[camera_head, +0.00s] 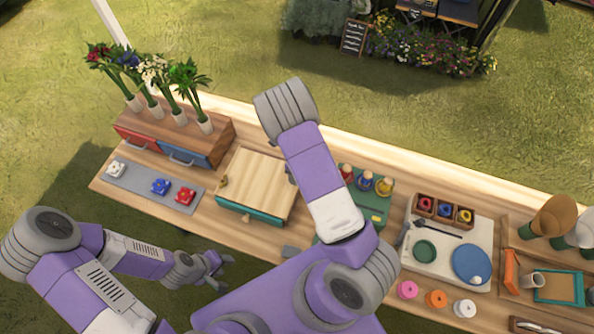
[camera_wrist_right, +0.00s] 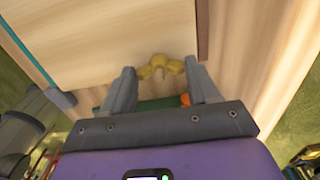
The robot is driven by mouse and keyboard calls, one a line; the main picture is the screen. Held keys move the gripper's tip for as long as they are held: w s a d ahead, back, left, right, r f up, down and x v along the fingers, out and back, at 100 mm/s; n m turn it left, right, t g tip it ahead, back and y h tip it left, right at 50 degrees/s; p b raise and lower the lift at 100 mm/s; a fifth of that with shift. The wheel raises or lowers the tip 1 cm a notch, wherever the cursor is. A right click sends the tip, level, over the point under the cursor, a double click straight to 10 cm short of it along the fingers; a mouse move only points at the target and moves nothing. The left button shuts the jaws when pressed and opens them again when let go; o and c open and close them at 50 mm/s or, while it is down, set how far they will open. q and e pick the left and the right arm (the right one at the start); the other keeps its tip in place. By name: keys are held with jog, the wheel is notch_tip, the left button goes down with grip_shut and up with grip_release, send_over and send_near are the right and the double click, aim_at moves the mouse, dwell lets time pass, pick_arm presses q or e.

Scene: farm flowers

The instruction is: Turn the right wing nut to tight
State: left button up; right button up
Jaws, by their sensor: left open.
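The flower press has a pale wooden top board (camera_head: 262,176) and a green base (camera_head: 247,217); it stands mid-table in the head view. A brass wing nut (camera_head: 223,181) shows at its left edge. In the right wrist view, a brass wing nut (camera_wrist_right: 160,66) sits by the edge of the board (camera_wrist_right: 95,35). My right gripper (camera_wrist_right: 160,80) is open, with its fingertips on either side of this nut; contact cannot be told. My right arm hides that gripper and nut in the head view. My left gripper (camera_head: 217,266) is open and empty at the table's front.
A drawer box (camera_head: 220,147) with flower vases stands at the back left. Red, blue and white items lie on a grey mat (camera_head: 134,178). Bottles, a white board (camera_head: 411,255) and several spools are to the right. Grass lies beyond the table.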

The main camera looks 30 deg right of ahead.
jog(key=o, duration=0.4)
notch_tip(320, 180, up, 8)
jog(key=shift+f+p, duration=0.2)
jog(key=shift+p, duration=0.4)
